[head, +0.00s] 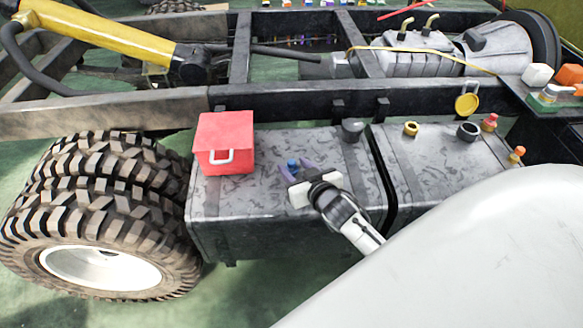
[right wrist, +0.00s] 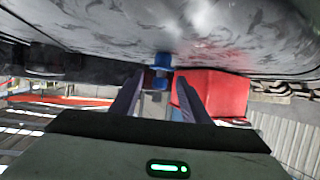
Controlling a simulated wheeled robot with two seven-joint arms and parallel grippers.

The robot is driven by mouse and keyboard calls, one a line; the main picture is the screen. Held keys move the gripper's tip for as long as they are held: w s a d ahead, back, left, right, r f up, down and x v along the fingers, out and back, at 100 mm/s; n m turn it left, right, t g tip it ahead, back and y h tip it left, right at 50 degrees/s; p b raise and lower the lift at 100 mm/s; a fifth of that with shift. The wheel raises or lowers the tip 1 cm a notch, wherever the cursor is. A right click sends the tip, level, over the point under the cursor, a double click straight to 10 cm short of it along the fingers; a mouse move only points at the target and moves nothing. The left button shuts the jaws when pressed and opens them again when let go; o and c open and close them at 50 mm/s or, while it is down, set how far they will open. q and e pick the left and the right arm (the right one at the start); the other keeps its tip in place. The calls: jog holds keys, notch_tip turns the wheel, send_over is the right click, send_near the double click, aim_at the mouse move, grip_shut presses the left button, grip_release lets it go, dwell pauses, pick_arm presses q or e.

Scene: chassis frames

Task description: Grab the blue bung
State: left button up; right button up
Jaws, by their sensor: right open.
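The blue bung (head: 292,164) stands on top of the grey mottled tank (head: 270,150), to the right of the red box. My right gripper (head: 296,170) is at the bung, its two purple fingers open on either side of it. In the right wrist view the bung (right wrist: 161,60) shows between and just beyond the tips of the open fingers (right wrist: 160,78). I cannot tell whether a finger touches it. My left gripper is not in view.
A red box (head: 225,142) with a white handle sits on the tank close to the gripper. A dark cap (head: 352,130) stands to the right. Chassis rails (head: 290,104) run behind, and large tyres (head: 90,215) stand at left. Orange and white items (head: 555,85) lie at far right.

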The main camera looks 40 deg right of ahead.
jog(key=shift+x, duration=1.2)
jog(key=shift+s, duration=0.1)
grip_shut()
jog(key=shift+f, duration=0.1)
